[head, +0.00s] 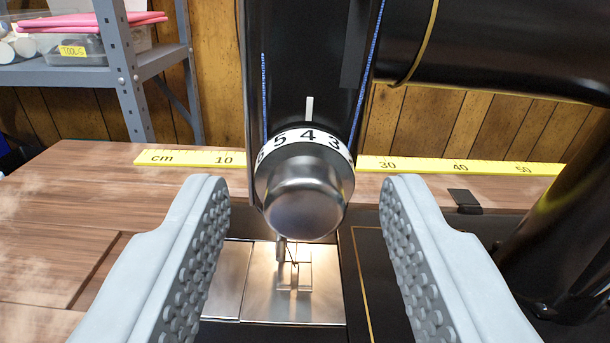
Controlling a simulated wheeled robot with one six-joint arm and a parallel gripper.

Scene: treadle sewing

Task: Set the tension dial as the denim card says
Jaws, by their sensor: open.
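The tension dial (304,185) is a round silver knob with a white number ring, on the front of the black sewing machine head (310,60). The ring shows 5, 4 and 3, with parts of further numbers at its edges. A white index mark (310,107) stands just above the 4. My gripper (305,215) is open, one grey studded finger on each side of the dial, with a gap on both sides. I see no denim card in this view.
The needle and the lit metal needle plate (290,290) lie below the dial. A yellow ruler (185,158) lies on the wooden table (100,190) behind. The machine's black arm (500,50) and pillar fill the right. A grey shelf (75,70) with a tools box stands at back left.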

